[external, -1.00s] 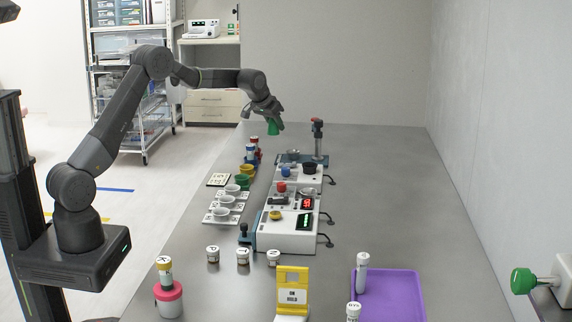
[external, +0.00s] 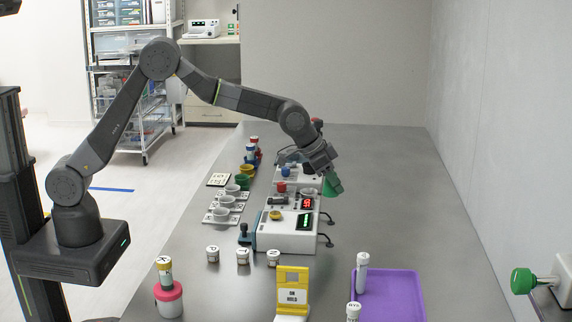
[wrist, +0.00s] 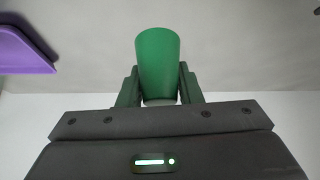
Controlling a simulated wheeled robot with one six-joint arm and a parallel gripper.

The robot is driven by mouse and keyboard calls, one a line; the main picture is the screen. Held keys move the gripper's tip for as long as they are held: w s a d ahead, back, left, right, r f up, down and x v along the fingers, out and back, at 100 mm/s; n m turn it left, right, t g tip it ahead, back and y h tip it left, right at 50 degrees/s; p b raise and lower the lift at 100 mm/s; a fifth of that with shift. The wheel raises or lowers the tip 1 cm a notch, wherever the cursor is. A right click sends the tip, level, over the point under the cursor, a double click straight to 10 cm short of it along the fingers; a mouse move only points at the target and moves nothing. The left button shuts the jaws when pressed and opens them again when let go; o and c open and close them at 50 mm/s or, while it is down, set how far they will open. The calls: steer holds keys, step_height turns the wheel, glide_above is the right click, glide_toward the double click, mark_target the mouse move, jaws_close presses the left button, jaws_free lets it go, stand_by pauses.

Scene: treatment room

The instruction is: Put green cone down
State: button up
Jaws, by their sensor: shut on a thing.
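The green cone (external: 333,187) is held in my gripper (external: 328,174), at the right side of the white instrument boxes. In the wrist view the green cone (wrist: 158,62) sits between the two fingers of my gripper (wrist: 158,88), which are shut on it. In the external view it looks tilted and near the grey bench (external: 400,205); I cannot tell whether it touches the bench.
White boxes with red and green displays (external: 290,232) stand just left of the cone, with dark levers on their right side. A purple tray (external: 398,292) lies at the front right; its edge shows in the wrist view (wrist: 20,50).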

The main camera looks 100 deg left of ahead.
steer(key=s+d+m+h, duration=0.1)
steer(key=s+d+m, duration=0.1)
steer(key=d, duration=1.2)
steer(key=s+d+m+h, duration=0.2)
steer(key=d+m, duration=0.1)
steer(key=d, duration=1)
steer(key=f, duration=0.1)
steer(key=f+p, duration=0.1)
steer(key=f, duration=0.3)
steer(key=shift+s+d+f, duration=0.15)
steer(key=shift+d+f, duration=0.05)
steer(key=shift+d, duration=0.15)
steer(key=shift+f, duration=2.4)
steer(key=o, duration=0.9)
steer(key=shift+p, duration=0.3)
steer(key=shift+r, duration=0.15)
